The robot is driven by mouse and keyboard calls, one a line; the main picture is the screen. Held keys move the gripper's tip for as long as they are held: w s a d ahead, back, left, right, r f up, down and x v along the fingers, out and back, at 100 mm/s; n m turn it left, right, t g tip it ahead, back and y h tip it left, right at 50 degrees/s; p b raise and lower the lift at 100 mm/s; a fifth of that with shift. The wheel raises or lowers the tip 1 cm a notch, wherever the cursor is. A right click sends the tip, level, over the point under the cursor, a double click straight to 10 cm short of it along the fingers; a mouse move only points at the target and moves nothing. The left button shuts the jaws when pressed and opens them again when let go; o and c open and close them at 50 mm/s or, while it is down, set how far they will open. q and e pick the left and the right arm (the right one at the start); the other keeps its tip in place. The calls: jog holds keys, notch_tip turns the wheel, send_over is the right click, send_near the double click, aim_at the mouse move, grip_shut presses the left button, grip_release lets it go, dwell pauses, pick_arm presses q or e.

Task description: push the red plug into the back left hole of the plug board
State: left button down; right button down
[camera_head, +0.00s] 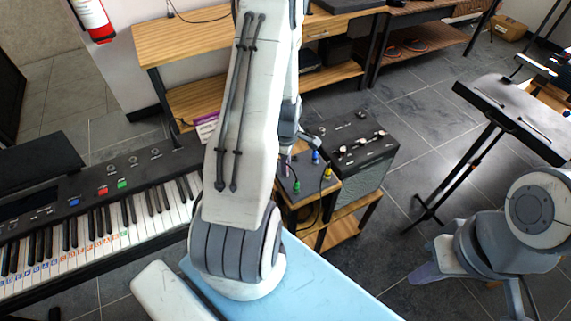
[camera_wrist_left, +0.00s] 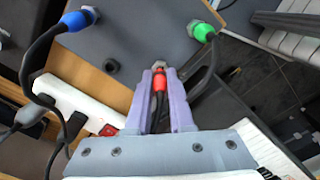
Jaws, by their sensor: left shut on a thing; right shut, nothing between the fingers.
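The red plug (camera_wrist_left: 158,83) is between the fingers of my left gripper (camera_wrist_left: 159,74), which is shut on it, with a black cable trailing back. Its metal tip points at the plug board (camera_wrist_left: 135,35); I cannot tell whether it is in a hole. An empty dark hole (camera_wrist_left: 111,66) shows left of the plug in the wrist view. In the head view the plug board (camera_head: 307,187) is partly behind my left arm, which hides the red plug and most of that gripper. My right gripper (camera_head: 428,272) is shut and empty at the right, away from the board.
A blue plug (camera_head: 315,157), a yellow plug (camera_head: 327,173) and a green plug (camera_head: 297,187) stand on the board. A black amplifier (camera_head: 352,140) is just behind it. A keyboard (camera_head: 100,215) lies at the left, a music stand (camera_head: 510,115) at the right. Cables hang around the board.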

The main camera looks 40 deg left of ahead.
pick_arm(q)
jog(key=shift+f+b, duration=0.45)
jog(key=shift+f, duration=0.2)
jog(key=c, duration=0.7)
grip_release()
